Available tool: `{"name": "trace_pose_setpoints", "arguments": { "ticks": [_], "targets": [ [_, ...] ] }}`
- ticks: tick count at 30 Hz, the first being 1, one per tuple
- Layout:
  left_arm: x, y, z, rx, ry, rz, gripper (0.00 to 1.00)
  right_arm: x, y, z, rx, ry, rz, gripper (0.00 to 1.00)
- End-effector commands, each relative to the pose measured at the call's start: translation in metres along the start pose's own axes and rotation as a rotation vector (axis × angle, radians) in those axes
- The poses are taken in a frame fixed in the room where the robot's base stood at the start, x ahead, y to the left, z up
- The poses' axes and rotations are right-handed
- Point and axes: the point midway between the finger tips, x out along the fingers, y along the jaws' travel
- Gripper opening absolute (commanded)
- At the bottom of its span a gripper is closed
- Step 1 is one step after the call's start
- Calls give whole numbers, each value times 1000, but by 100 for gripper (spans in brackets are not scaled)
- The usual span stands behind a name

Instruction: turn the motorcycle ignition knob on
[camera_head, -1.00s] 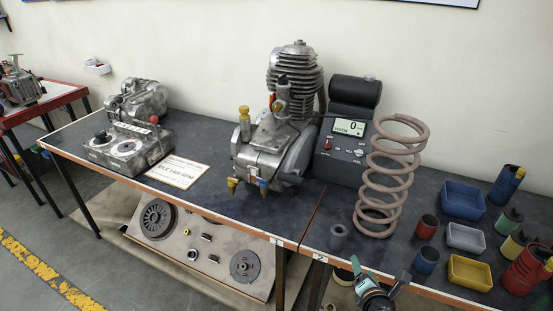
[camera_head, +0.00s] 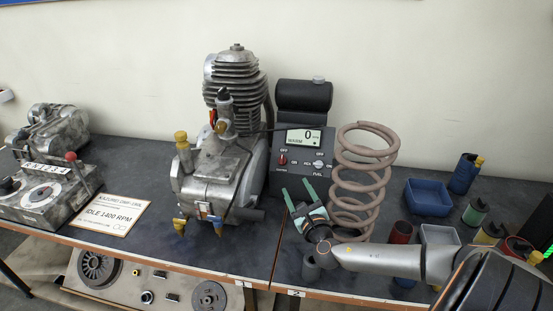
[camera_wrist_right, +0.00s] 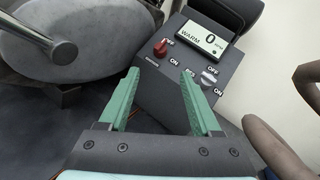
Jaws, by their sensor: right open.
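The dark grey console (camera_head: 300,184) stands beside the engine with a display reading 0 and WARM. Its red knob (camera_head: 283,160) is at the left of the panel and points up near the OFF label; in the wrist view the red knob (camera_wrist_right: 160,48) shows between OFF and ON. A grey knob (camera_head: 318,163) is to its right, also in the wrist view (camera_wrist_right: 208,80). My right gripper (camera_head: 298,190) is open and empty, in front of the panel and below the knobs. In the wrist view its green fingers (camera_wrist_right: 159,74) stand apart, short of the red knob. My left gripper is out of view.
The engine (camera_head: 225,165) stands close on the left. A large coil spring (camera_head: 345,190) stands just right of my gripper. A sign (camera_head: 110,216) and a lever box (camera_head: 45,200) are at the left. Trays and cups crowd the right.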

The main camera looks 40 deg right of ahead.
Motion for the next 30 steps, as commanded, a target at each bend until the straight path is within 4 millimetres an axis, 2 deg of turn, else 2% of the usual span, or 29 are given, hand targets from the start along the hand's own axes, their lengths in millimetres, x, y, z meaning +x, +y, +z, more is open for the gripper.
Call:
{"name": "trace_pose_setpoints", "arguments": {
  "ticks": [7, 21, 30],
  "targets": [
    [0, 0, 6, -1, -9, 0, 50, 21, -1, 1, -8, -5, -2, 65],
    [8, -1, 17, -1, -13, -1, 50, 101, -1, 0, -5, -3, -3, 65],
    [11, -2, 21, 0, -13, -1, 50, 124, 0, 0, -6, -2, -1, 65]
  ]
}}
